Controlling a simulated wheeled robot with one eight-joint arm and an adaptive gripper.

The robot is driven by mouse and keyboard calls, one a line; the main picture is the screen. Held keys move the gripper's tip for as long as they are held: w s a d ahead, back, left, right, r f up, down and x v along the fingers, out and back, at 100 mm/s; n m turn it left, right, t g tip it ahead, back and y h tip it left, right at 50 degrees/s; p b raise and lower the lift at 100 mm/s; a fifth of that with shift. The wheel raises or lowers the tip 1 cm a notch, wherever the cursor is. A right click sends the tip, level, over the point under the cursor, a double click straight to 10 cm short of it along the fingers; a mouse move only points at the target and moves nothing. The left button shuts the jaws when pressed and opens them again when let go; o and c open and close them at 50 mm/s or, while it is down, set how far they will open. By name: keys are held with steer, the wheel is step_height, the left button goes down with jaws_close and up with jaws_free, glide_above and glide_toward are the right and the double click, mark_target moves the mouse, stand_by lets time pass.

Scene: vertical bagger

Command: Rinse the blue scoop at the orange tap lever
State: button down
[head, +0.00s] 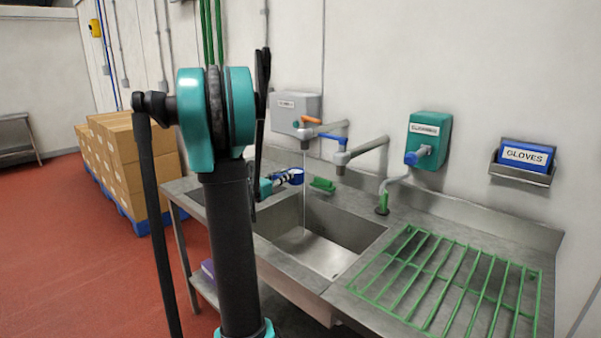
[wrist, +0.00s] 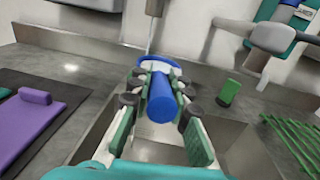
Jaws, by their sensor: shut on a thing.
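My gripper (head: 273,183) is shut on the handle of the blue scoop (head: 296,176) above the sink (head: 318,252). The wrist view shows the scoop's round handle (wrist: 160,102) between the fingers and its bowl (wrist: 157,62) pointing away. The orange tap lever (head: 311,121) sits on the left wall tap, above the scoop. A thin stream of water (head: 304,205) falls from that tap into the sink. The stream also shows in the wrist view (wrist: 151,35), at the scoop's bowl. I cannot tell whether it enters the bowl.
A second tap (head: 362,150) with a blue lever (head: 333,139) is to the right. A green rack (head: 450,275) covers the right drainboard. A purple item (wrist: 35,120) lies left in the wrist view.

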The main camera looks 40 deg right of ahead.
stand_by(0.4)
steer(key=shift+s+a+r, duration=0.3)
steer(key=shift+a+r, duration=0.35)
steer(key=shift+a, duration=0.15)
steer(key=shift+s+a+r, duration=0.25)
steer(key=shift+a+r, duration=0.45)
steer(key=shift+a, duration=0.05)
steer(key=shift+s+a+r, duration=0.3)
steer(key=shift+a+r, duration=0.35)
steer(key=shift+a, duration=0.15)
